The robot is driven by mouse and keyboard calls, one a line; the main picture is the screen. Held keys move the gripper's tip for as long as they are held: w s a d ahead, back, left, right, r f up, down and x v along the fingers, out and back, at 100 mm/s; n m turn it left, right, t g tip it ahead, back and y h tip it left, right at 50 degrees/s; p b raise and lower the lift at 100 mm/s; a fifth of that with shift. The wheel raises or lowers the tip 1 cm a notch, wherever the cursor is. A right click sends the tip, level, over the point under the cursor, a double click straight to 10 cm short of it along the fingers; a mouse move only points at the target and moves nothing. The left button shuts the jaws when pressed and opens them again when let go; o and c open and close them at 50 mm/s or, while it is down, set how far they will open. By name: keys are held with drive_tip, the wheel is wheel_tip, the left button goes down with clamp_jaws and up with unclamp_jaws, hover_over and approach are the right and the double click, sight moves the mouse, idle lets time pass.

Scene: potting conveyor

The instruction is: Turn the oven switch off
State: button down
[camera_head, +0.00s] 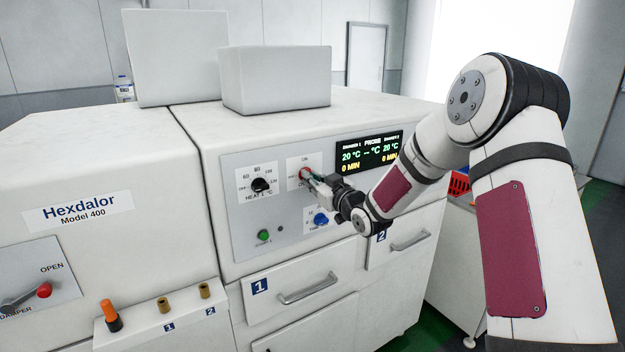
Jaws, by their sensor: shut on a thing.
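The oven (215,170) is a large white machine with a grey control panel on its front. The oven switch (305,173) is a red knob on a small white plate at the top middle of the panel. My gripper (312,180) reaches in from the right and is shut on the red switch. The fingers cover part of the knob and its lower label, so I cannot tell its exact setting.
A black heat dial (260,185), a green button (263,235) and a blue knob (320,219) sit close around the switch. A lit display (368,152) is to its right. Drawers with metal handles (307,289) are below. A damper lever with a red knob (44,290) is at far left.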

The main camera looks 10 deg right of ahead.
drive_tip(key=n+b, duration=0.4)
drive_tip(key=n, duration=1.1)
drive_tip(key=shift+a+f+n, duration=0.1)
drive_tip(key=shift+f+n, duration=0.05)
drive_tip(key=shift+n, duration=0.25)
idle(0.3)
drive_tip(key=c, duration=1.6)
unclamp_jaws()
drive_tip(key=shift+c, duration=0.2)
drive_tip(key=v, duration=1.2)
